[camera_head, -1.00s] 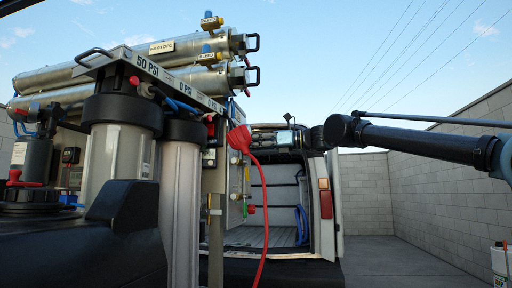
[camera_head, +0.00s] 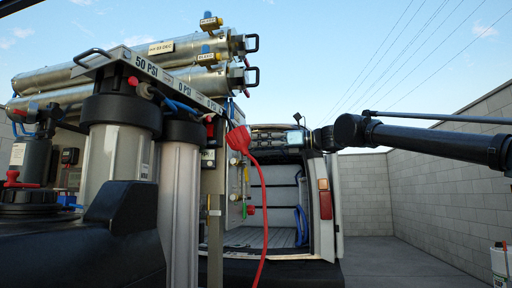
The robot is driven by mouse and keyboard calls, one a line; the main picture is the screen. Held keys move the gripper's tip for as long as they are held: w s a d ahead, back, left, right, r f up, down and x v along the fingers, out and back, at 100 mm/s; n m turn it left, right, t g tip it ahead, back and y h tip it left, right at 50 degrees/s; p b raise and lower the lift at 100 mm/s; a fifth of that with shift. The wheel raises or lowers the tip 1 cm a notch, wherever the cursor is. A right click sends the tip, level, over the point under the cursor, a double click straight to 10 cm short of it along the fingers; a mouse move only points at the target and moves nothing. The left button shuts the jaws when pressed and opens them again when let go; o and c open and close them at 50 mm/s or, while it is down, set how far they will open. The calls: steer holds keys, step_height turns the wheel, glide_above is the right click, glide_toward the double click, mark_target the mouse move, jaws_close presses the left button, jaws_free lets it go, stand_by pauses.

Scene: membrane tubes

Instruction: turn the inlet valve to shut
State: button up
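My black arm reaches in from the right, and its far end, with my gripper (camera_head: 297,122), shows small and dark in front of the van's rear opening. Its fingers cannot be made out. It appears apart from the filter skid's valves. I cannot tell which is the inlet valve, and the tags are too small to read.
Steel membrane tubes (camera_head: 140,62) lie above two upright filter housings (camera_head: 119,152). A red hose (camera_head: 260,195) hangs from the skid's right side. An open van (camera_head: 325,230) stands behind.

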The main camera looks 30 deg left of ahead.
steer(key=v, duration=0.8)
steer(key=shift+w+d, duration=0.15)
steer(key=shift+d, duration=0.2)
steer(key=w+d+f+n+t+h, duration=0.1)
steer(key=d+f+n+t+h, duration=0.15)
steer(key=d+f, duration=0.85)
steer(key=w+d+f+n+t+h, duration=0.25)
steer(key=d+f, duration=0.55)
steer(key=f, duration=0.6)
steer(key=w+d+f+n+t+h, duration=0.1)
steer(key=d+f+n+h, duration=0.25)
steer(key=d+f, duration=0.75)
steer(key=s+d+f+n+h, duration=0.2)
steer(key=s+d+f, duration=0.1)
steer(key=d+f, duration=0.5)
steer(key=s+d+f+n+t+h, duration=0.1)
steer(key=s+d+f+n+h, duration=0.1)
steer(key=d+f, duration=0.7)
steer(key=s+d+f+n+t+h, duration=0.1)
steer(key=s+d+f+h, duration=0.3)
steer(key=d+f, duration=0.5)
step_height(320, 180, down, 8)
steer(key=shift+s+d+f+n, duration=0.1)
steer(key=shift+s+d+n, duration=0.15)
steer(key=shift+s+n, duration=0.6)
steer(key=shift+s+m+h, duration=0.25)
steer(key=shift+m, duration=0.05)
